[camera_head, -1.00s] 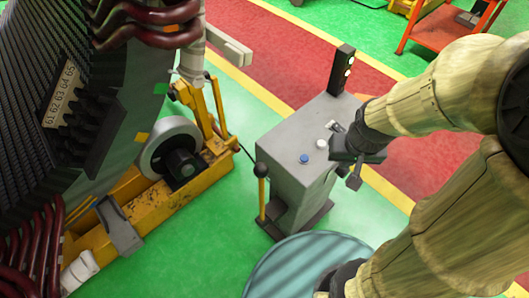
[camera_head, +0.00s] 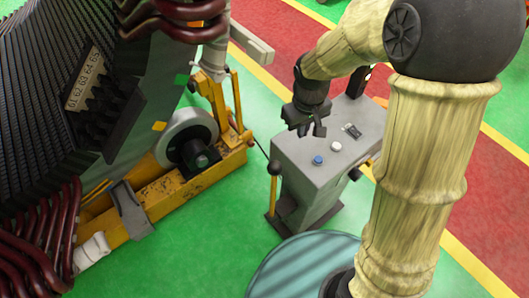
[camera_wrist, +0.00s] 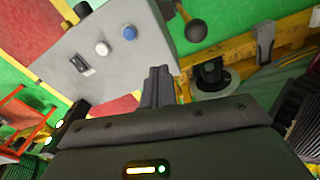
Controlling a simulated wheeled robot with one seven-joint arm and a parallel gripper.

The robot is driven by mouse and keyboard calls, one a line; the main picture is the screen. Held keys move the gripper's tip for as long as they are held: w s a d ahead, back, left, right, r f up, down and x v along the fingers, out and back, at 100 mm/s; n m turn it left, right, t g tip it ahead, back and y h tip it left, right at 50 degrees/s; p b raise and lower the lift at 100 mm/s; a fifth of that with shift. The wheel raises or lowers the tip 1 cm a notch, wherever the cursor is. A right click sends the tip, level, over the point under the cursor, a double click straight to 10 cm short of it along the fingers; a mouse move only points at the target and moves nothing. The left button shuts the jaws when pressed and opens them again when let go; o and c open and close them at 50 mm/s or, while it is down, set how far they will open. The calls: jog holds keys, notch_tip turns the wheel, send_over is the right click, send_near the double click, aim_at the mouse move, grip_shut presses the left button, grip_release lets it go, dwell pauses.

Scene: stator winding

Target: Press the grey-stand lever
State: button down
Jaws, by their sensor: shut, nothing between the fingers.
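The grey stand (camera_head: 312,190) stands upright on the green floor, with a blue button (camera_head: 317,160), a white button (camera_head: 336,146) and a small switch (camera_head: 352,131) on top. The lever (camera_head: 274,184) stands upright at its left side, a yellow shaft with a black knob. The knob (camera_wrist: 195,31) also shows in the wrist view, close beyond the stand's edge. My gripper (camera_head: 310,131) is shut and empty, above the back left part of the stand's top and apart from the lever. Its fingers (camera_wrist: 158,72) show together in the wrist view.
A large stator (camera_head: 70,110) on a yellow frame (camera_head: 160,208) fills the left, with a wheel (camera_head: 187,136) near the stand. Green floor (camera_head: 205,250) lies open in front. An orange cart (camera_wrist: 20,115) shows at left in the wrist view.

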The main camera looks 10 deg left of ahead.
jog(key=a+f+n, duration=0.2)
jog(key=a+n, duration=0.2)
jog(key=a, duration=0.9)
jog(key=shift+a+f+n+g+h+p, duration=0.35)
jog(key=shift+a+n+g+h, duration=0.05)
jog(key=shift+w+f, duration=0.1)
jog(key=shift+f, duration=0.05)
jog(key=s+d+f+p, duration=0.2)
jog(key=d+f+p, duration=0.1)
jog(key=f, duration=0.7)
jog(key=shift+d+f, duration=0.25)
jog(key=shift+d, duration=0.25)
jog(key=shift+w+d, duration=0.1)
jog(key=shift+w, duration=0.05)
